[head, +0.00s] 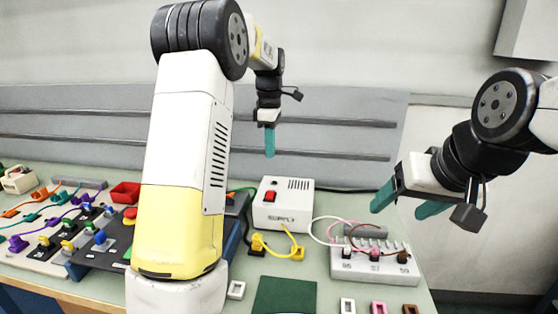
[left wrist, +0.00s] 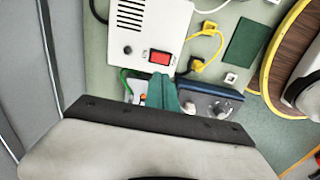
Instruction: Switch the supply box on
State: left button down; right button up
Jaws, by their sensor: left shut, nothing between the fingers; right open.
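The supply box (head: 283,208) is a white box with a red rocker switch (head: 270,196), a vent grille and a printed label, standing near the back of the bench. In the left wrist view the supply box (left wrist: 140,30) and the red switch (left wrist: 159,58) lie just beyond my fingertips. My left gripper (head: 270,145) is shut and empty, pointing down above the box; its teal fingers also show in the left wrist view (left wrist: 162,85). I cannot tell whether they touch anything. My right gripper (head: 405,205) is open and empty at the right, above the white terminal block.
A white terminal block (head: 375,264) with plugs and cables stands right of the box. Yellow connectors (head: 278,249) lie in front of it. A blue-sided device (left wrist: 211,101) sits beside the box. Boards with coloured plugs and a red bin (head: 125,193) fill the left. A green pad (head: 284,296) lies in front.

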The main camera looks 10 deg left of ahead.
aim_at(268, 196)
pick_arm(q)
jog(key=shift+r, duration=0.3)
jog(key=shift+s+a, duration=0.4)
jog(key=shift+s, duration=0.2)
notch_tip(268, 196, down, 14)
jog(key=shift+r, duration=0.1)
dwell(0.4)
